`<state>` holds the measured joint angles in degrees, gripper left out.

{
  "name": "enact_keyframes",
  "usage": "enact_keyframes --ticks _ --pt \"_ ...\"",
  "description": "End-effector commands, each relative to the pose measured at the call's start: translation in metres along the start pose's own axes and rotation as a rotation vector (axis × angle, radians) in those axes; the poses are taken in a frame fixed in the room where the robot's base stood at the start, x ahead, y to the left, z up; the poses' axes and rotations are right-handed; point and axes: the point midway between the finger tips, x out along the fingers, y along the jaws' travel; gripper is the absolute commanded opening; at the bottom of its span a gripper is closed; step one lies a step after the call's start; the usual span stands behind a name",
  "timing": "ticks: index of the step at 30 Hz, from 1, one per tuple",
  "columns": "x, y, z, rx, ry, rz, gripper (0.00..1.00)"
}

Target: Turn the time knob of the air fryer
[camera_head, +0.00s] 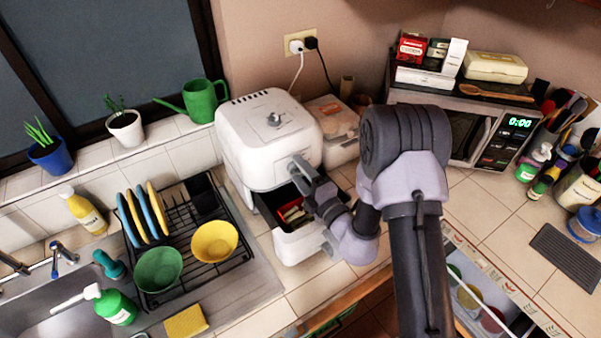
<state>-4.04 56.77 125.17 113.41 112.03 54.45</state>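The white air fryer (240,155) stands on the tiled counter against the wall. A small grey knob (275,120) with markings around it shows on its top face; I cannot tell whether it is the time knob. The fryer's drawer (299,243) is pulled out at the front, with several food pieces inside. My gripper (303,172) is in front of the fryer's upper front face, above the open drawer and below the top knob. Its fingers are small and partly hidden by my wrist, so their opening and any contact with the fryer are unclear.
A dish rack (205,262) with plates and bowls stands left of the fryer. A box (336,122) is close behind on its right. A microwave (480,132) stands farther right. A drawer with bowls (468,297) is open below the counter.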

Motion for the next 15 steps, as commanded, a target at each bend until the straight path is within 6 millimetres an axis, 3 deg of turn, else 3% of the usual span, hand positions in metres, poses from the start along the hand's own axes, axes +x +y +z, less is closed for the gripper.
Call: enact_keyframes --ticks 5,8,15 --pt "-0.003 -0.001 0.0 0.0 -0.001 -0.002 0.6" --pt "-0.015 -0.001 0.001 0.001 -0.002 -0.003 0.6" --pt "-0.078 -0.003 0.002 0.003 -0.005 -0.005 0.6"
